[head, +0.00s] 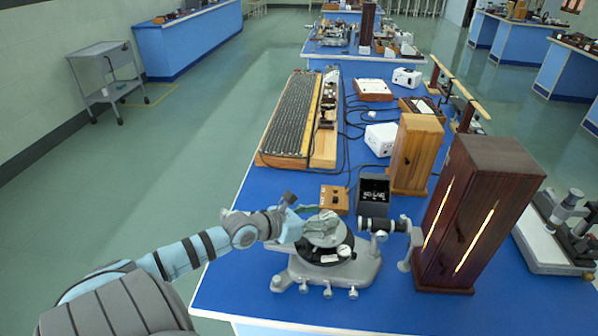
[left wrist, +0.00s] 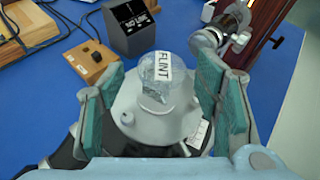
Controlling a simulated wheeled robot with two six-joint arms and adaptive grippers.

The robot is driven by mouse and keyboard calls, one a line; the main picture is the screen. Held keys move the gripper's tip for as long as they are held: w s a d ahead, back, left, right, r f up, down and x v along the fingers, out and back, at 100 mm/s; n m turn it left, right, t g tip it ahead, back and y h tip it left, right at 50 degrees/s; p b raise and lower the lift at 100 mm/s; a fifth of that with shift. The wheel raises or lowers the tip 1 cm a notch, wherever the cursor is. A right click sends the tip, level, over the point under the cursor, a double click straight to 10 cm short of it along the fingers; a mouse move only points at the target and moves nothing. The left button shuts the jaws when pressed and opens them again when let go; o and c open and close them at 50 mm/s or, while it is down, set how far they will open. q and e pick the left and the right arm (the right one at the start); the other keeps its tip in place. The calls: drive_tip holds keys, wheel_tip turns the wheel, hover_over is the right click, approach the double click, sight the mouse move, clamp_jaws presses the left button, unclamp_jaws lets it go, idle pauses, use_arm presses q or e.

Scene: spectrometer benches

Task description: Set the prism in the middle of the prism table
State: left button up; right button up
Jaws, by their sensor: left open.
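The clear glass prism with a white FLINT label (left wrist: 160,72) stands upright on the grey round prism table (left wrist: 128,102) in the left wrist view, near the middle of its top. I cannot tell whether it is exactly centred. My left gripper (left wrist: 163,98) is open, with one green-padded finger on each side of the prism and a visible gap to each. In the head view the left gripper (head: 318,226) is over the prism table (head: 325,240) of the grey spectrometer (head: 345,272), and the prism is hard to make out there. My right gripper is not in view.
A small wooden box with knobs (head: 334,198) and a black box (head: 373,190) stand behind the spectrometer. A tall dark wooden cabinet (head: 478,215) is close on the right, by the telescope tube (head: 385,225).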

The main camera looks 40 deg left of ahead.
use_arm(q)
drive_tip(key=p+v, duration=0.5)
drive_tip(key=v, duration=0.5)
drive_tip(key=shift+r, duration=0.2)
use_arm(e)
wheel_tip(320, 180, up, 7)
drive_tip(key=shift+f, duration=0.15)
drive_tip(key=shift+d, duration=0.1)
